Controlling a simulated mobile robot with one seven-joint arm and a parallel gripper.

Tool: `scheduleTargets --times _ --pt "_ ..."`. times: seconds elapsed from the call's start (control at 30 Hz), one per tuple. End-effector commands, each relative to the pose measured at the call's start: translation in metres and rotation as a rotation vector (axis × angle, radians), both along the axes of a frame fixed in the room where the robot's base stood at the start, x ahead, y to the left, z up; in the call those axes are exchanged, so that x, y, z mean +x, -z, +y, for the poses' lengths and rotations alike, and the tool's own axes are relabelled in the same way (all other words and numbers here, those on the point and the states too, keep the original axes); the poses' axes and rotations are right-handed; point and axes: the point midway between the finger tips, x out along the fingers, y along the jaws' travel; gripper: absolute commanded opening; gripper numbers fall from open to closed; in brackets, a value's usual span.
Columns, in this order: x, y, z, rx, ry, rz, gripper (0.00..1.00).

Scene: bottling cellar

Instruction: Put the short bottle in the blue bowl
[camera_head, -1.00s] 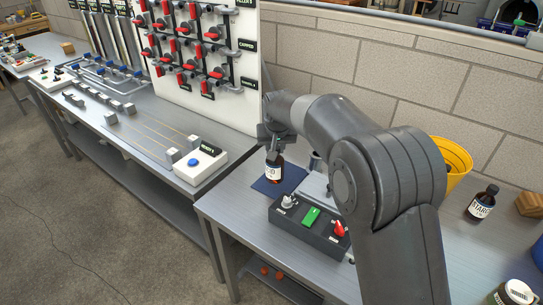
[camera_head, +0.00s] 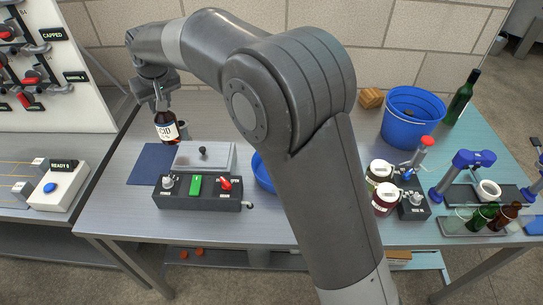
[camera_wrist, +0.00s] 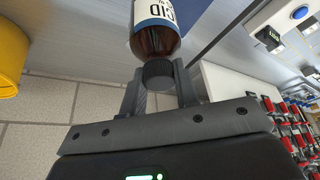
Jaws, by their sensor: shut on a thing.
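A brown bottle (camera_head: 166,127) with a dark cap and a white and blue label reading "ACID" hangs upright from my gripper (camera_head: 160,100). In the wrist view the fingers (camera_wrist: 160,88) are shut on the cap of the bottle (camera_wrist: 158,40). In the head view its base overlaps the back right edge of a dark blue mat (camera_head: 152,165); it appears raised, but the exact height is unclear. A blue bowl (camera_head: 262,174) shows only its left edge; my arm hides the rest.
A black control box (camera_head: 200,203) with a grey lidded unit (camera_head: 190,154) stands between the mat and the bowl. A blue bucket (camera_head: 410,135), green bottle (camera_head: 461,98) and jars (camera_head: 385,200) stand right of my arm. A yellow container (camera_wrist: 10,65) shows in the wrist view.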

Motion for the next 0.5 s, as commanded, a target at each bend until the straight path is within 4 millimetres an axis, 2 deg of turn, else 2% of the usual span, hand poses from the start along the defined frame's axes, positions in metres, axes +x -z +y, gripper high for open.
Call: scheduleTargets --times 0.03,0.17,0.37,0.5 --pt "0.001 -0.012 0.000 0.004 0.001 -0.004 0.00" --pt "0.001 -0.036 0.000 0.004 0.001 -0.004 0.00" --pt "0.010 -0.037 -0.040 0.002 0.062 -0.003 0.00" --pt "0.017 -0.042 -0.078 0.002 0.121 -0.004 0.00"
